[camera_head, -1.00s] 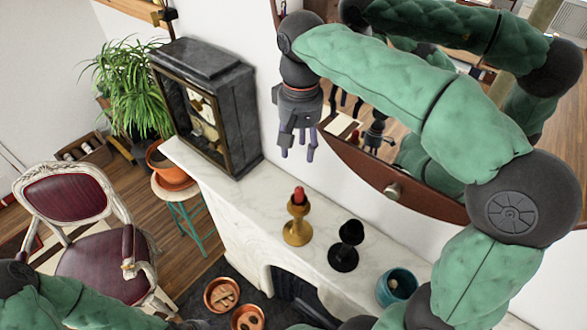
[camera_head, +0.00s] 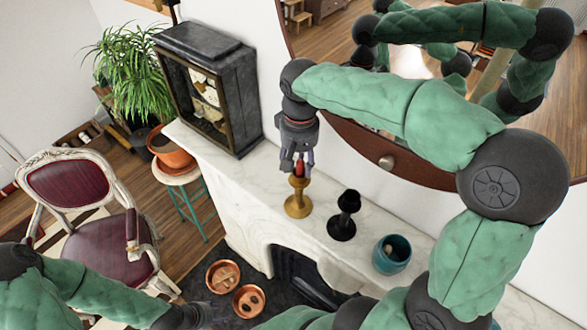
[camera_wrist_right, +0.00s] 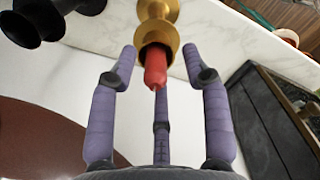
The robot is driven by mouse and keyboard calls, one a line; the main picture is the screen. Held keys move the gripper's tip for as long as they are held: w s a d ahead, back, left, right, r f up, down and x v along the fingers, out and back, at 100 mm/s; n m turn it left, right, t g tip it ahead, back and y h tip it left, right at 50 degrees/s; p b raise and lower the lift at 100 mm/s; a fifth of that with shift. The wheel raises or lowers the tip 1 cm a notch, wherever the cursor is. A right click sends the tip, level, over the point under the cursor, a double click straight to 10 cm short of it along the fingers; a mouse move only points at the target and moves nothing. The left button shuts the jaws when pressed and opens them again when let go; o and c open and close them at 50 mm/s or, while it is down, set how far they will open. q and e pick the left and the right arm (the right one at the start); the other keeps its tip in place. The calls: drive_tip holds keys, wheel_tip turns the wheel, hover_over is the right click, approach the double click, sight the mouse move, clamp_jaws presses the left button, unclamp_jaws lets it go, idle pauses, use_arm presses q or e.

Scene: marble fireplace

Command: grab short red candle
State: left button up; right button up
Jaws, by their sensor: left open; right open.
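The short red candle (camera_head: 299,169) stands in a gold candle holder (camera_head: 297,203) on the white mantel. My right gripper (camera_head: 297,168) is directly above, its fingers around the candle. In the right wrist view the candle (camera_wrist_right: 155,72) points in between the spread purple fingers of the open right gripper (camera_wrist_right: 159,54). Gaps show between the candle and the two side fingers; whether the rear finger touches it I cannot tell. My left gripper (camera_head: 195,318) is low at the bottom edge, partly cut off, well away from the candle, and appears empty.
A black candle holder (camera_head: 344,216) and a teal pot (camera_head: 391,254) stand to the right on the mantel (camera_head: 260,190). A dark clock (camera_head: 210,90) stands to the left. A round mirror (camera_head: 340,110) hangs behind my right arm.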

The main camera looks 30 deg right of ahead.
drive_tip(key=shift+w+d, duration=0.1)
drive_tip(key=shift+w, duration=0.05)
drive_tip(key=shift+d, duration=0.1)
drive_tip(key=shift+c, duration=0.8)
drive_tip(key=shift+s+r, duration=0.1)
drive_tip(key=shift+s, duration=0.25)
clamp_jaws()
drive_tip(key=shift+w, duration=0.15)
